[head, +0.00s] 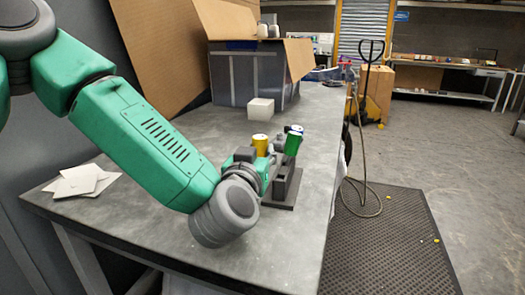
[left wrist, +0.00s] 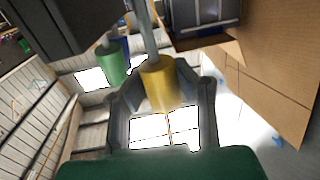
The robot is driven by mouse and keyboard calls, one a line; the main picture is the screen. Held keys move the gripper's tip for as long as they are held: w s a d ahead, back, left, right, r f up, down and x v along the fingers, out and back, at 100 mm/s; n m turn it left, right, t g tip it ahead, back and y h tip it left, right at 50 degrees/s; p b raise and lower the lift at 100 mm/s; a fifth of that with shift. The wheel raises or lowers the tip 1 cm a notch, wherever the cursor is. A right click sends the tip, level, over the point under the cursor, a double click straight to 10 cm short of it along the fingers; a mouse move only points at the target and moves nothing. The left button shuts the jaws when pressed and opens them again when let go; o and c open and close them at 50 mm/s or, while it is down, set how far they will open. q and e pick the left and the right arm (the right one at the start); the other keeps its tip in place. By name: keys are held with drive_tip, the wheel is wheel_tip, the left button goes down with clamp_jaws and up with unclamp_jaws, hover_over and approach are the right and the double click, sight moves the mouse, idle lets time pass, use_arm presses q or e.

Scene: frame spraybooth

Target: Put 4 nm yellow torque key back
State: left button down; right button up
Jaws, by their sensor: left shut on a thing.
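The yellow torque key (head: 260,143) has a short cylindrical yellow handle. My left gripper (head: 263,158) is shut on it beside the dark key stand (head: 284,192) near the table's right edge. In the left wrist view the yellow handle (left wrist: 159,88) sits between the two dark fingers, with its grey shaft running to the top of the picture. A green key (head: 293,143) is just right of the yellow one, with a blue key (head: 298,129) partly hidden behind it. The green key also shows in the left wrist view (left wrist: 112,66). Whether the yellow key's tip touches the stand is hidden.
A small white block (head: 261,109) stands behind the keys, before a grey bin (head: 253,78) and open cardboard (head: 165,60). White sheets (head: 80,181) lie at the table's left. The middle of the table (head: 130,205) has free room around my arm.

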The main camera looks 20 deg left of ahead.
use_arm(q)
drive_tip(key=shift+f, duration=0.2)
drive_tip(key=shift+d+f, duration=0.1)
drive_tip(key=shift+d, duration=0.3)
drive_tip(key=c, duration=1.3)
unclamp_jaws()
drive_tip(key=shift+d, duration=0.6)
drive_tip(key=shift+a, duration=0.4)
drive_tip(key=shift+a+r, duration=0.25)
drive_tip(key=shift+r, duration=0.15)
drive_tip(key=shift+s+a+r, duration=0.1)
drive_tip(key=shift+s+r, duration=0.05)
drive_tip(key=shift+r, duration=0.15)
drive_tip(key=shift+s+d+f+p, duration=0.15)
drive_tip(key=shift+s+p, duration=0.45)
drive_tip(key=shift+s, duration=1.35)
drive_tip(key=shift+s+d+r+p, duration=0.15)
drive_tip(key=shift+s+p, duration=0.5)
drive_tip(key=shift+s, duration=1.3)
drive_tip(key=shift+s+d+f+p, duration=0.15)
drive_tip(key=shift+s+p, duration=0.45)
drive_tip(key=shift+s, duration=1.35)
use_arm(e)
drive_tip(key=shift+d+r, duration=0.1)
drive_tip(key=shift+r, duration=1.7)
